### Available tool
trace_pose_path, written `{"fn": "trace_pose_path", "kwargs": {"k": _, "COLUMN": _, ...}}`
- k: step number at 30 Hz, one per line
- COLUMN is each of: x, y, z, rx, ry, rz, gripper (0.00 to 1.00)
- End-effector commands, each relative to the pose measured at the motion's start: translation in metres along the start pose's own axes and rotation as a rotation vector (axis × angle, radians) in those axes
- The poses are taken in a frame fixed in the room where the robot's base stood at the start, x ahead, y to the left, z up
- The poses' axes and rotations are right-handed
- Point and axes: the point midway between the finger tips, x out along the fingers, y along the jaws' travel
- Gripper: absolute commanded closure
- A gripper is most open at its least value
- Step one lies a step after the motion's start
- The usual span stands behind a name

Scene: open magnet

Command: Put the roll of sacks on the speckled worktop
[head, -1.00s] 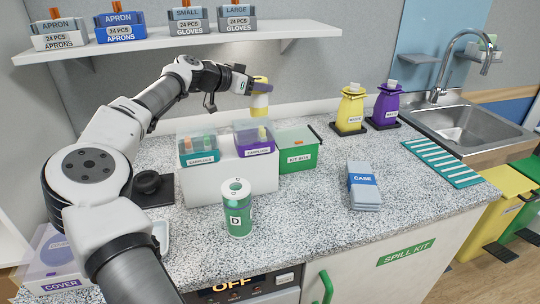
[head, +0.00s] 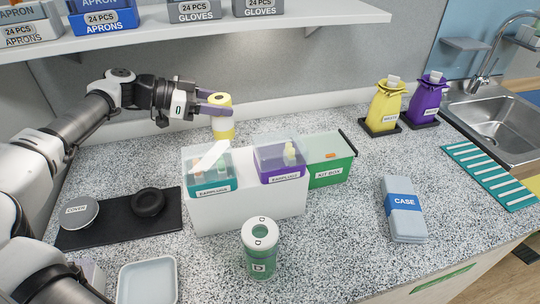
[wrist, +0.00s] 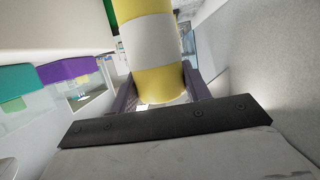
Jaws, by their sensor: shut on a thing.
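A yellow-and-white banded roll (head: 222,130), which looks like the roll of sacks, stands roughly upright in my gripper (head: 216,104). The gripper's purple fingers are shut on it. In the wrist view the roll (wrist: 152,45) sits between the fingers (wrist: 158,92). In the head view it appears behind the white stand with the earplug boxes. Whether its base touches the surface cannot be told. The speckled worktop (head: 335,240) is grey-white and spreads across the picture.
The white stand (head: 250,207) holds teal (head: 212,190) and purple (head: 283,172) boxes. Bare surface lies right of centre. A shelf (head: 330,18) overhangs the back.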

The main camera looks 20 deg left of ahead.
Motion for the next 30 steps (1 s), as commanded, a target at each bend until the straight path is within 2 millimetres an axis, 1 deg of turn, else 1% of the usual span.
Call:
{"fn": "trace_pose_path", "kwargs": {"k": 3, "x": 0.008, "y": 0.001, "z": 0.020, "rx": -0.004, "ry": 0.002, "rz": 0.003, "gripper": 0.83}}
{"fn": "trace_pose_path", "kwargs": {"k": 6, "x": 0.013, "y": 0.000, "z": 0.036, "rx": -0.004, "ry": 0.002, "rz": 0.000, "gripper": 0.83}}
{"fn": "trace_pose_path", "kwargs": {"k": 13, "x": 0.020, "y": 0.000, "z": 0.054, "rx": -0.003, "ry": 0.002, "rz": -0.001, "gripper": 0.83}}
{"fn": "trace_pose_path", "kwargs": {"k": 19, "x": 0.029, "y": 0.000, "z": 0.079, "rx": -0.004, "ry": 0.002, "rz": -0.002, "gripper": 0.83}}
{"fn": "trace_pose_path", "kwargs": {"k": 21, "x": 0.030, "y": 0.000, "z": 0.083, "rx": -0.002, "ry": 0.001, "rz": -0.002, "gripper": 0.83}}
{"fn": "trace_pose_path", "kwargs": {"k": 30, "x": 0.032, "y": 0.000, "z": 0.085, "rx": -0.002, "ry": 0.001, "rz": -0.002, "gripper": 0.83}}
